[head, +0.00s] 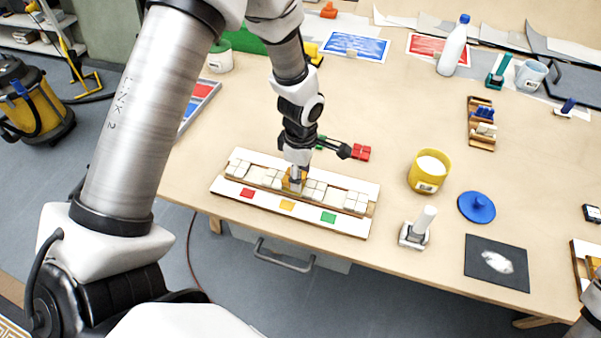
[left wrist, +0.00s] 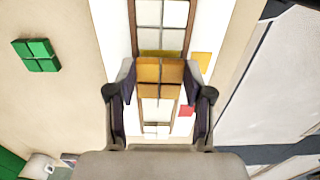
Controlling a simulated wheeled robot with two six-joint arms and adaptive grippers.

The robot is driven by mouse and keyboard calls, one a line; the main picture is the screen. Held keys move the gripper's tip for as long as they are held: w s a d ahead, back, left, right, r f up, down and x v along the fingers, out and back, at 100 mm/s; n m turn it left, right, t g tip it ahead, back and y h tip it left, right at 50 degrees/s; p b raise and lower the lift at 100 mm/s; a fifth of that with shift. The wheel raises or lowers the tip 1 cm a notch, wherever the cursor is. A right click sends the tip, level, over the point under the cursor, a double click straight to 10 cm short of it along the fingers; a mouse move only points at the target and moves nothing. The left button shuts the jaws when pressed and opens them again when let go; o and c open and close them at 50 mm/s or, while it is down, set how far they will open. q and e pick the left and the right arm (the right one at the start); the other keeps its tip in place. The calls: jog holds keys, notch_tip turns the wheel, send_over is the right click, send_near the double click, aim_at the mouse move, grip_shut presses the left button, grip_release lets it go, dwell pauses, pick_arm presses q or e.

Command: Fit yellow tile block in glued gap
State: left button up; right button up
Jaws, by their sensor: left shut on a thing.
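My left gripper (head: 296,180) is shut on the yellow tile block (left wrist: 160,72), with one finger at each side of it. In the head view the block is mostly hidden by the fingers. It is over the middle of the mosaic panel (head: 342,225), a white board with a wooden channel of white tiles, in line with the yellow mark (head: 287,205). A yellowish strip (left wrist: 158,53) shows in the channel beside the block in the left wrist view. I cannot tell whether the block touches the channel floor.
A red tile block (head: 361,152) and a green tile block (left wrist: 36,55) lie behind the panel. A yellow tub (head: 429,171), a blue lid (head: 477,207) and a white-handled tool (head: 415,232) stand to the right. The table's front edge is close to the panel.

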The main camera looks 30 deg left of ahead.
pick_arm(q)
jog(key=shift+f+b, duration=0.9)
jog(key=shift+f, duration=0.15)
dwell(0.4)
jog(key=o, duration=1.3)
jog(key=shift+r, duration=0.1)
notch_tip(320, 180, up, 12)
jog(key=shift+f, duration=0.1)
